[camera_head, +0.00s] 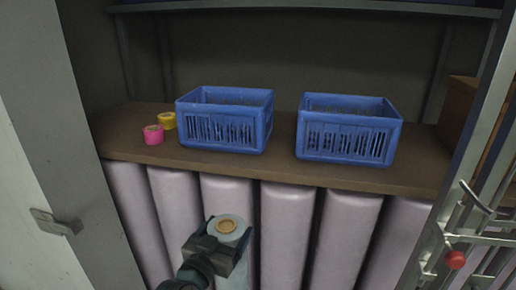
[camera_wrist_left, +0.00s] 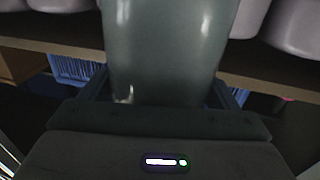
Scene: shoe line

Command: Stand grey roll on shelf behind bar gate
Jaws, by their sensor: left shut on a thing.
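The grey roll (camera_head: 238,231) is upright in my left gripper (camera_head: 222,243), with its brown core showing on top. The gripper is shut on it, in front of the white padded rolls and below the shelf edge. In the left wrist view the grey roll (camera_wrist_left: 165,50) fills the middle between the fingers. The brown shelf (camera_head: 285,165) lies beyond and above. The bar gate (camera_head: 480,215) stands at the right, with metal bars, a latch and a red knob. My right gripper is not in view.
Two blue crates (camera_head: 222,125) and (camera_head: 348,130) stand on the shelf. A pink tape roll (camera_head: 153,135) and a yellow one (camera_head: 167,121) sit at its left. A brown box (camera_head: 462,97) stands at the right behind the gate. Several white padded rolls (camera_head: 288,220) stand below the shelf.

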